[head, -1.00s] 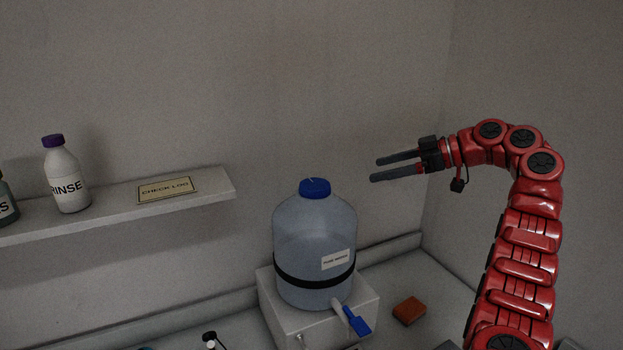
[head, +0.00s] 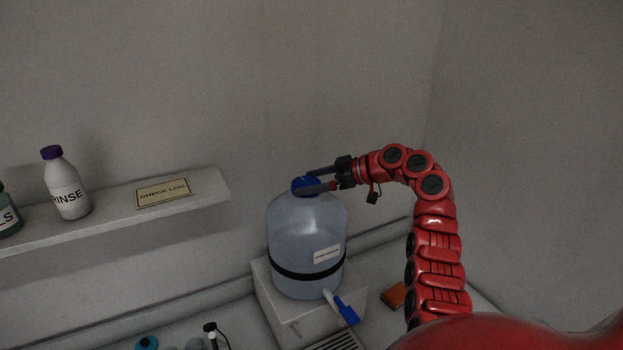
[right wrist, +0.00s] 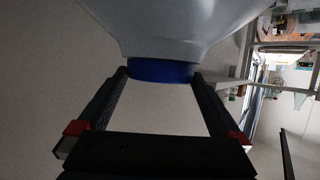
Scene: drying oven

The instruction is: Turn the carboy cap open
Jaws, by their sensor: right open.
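The carboy (head: 306,235) is a translucent bluish bottle with a black band and a white label, standing upright on a white block. Its blue cap (head: 303,183) sits on top of the neck. My right gripper (head: 313,179) is open at cap height, with one finger on the far side and one on the near side of the cap. In the right wrist view the blue cap (right wrist: 161,71) lies between the tips of the open fingers, seen upside down. I cannot tell whether a finger touches it. My left gripper is not in view.
A blue-handled spigot (head: 346,312) sticks out low at the carboy's front. A shelf (head: 115,207) at left holds a RINSE bottle (head: 67,187) and a CHECK LOG sign (head: 164,192). An orange-brown block (head: 393,295) lies right of the carboy's stand.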

